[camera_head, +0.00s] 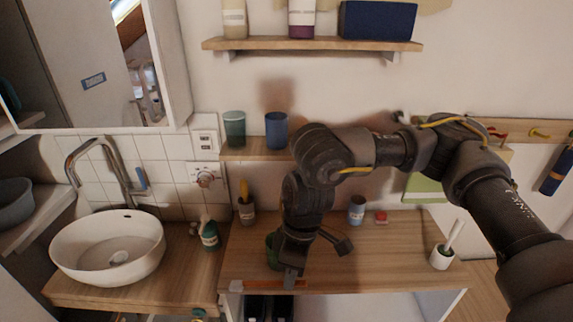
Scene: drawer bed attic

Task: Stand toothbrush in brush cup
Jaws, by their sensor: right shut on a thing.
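My right gripper (290,278) reaches down to the front edge of the wooden counter (390,255). It is shut on a thin orange stick with a pale left end, which looks like the toothbrush (262,284). The toothbrush lies level, roughly along the counter's front edge; whether it touches the wood is unclear. A dark green cup (271,248) stands just behind the gripper, partly hidden by it. A white cup (441,259) with a white brush-like stick stands at the counter's right. Which one is the brush cup I cannot tell. My left gripper is not in view.
A grey-brown cup (247,212) with a yellow item stands at the back left. A blue-grey cup (356,211) and a red block (381,217) stand at the back. A sink (107,250) and a bottle (209,234) are left. The counter's right-middle is clear.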

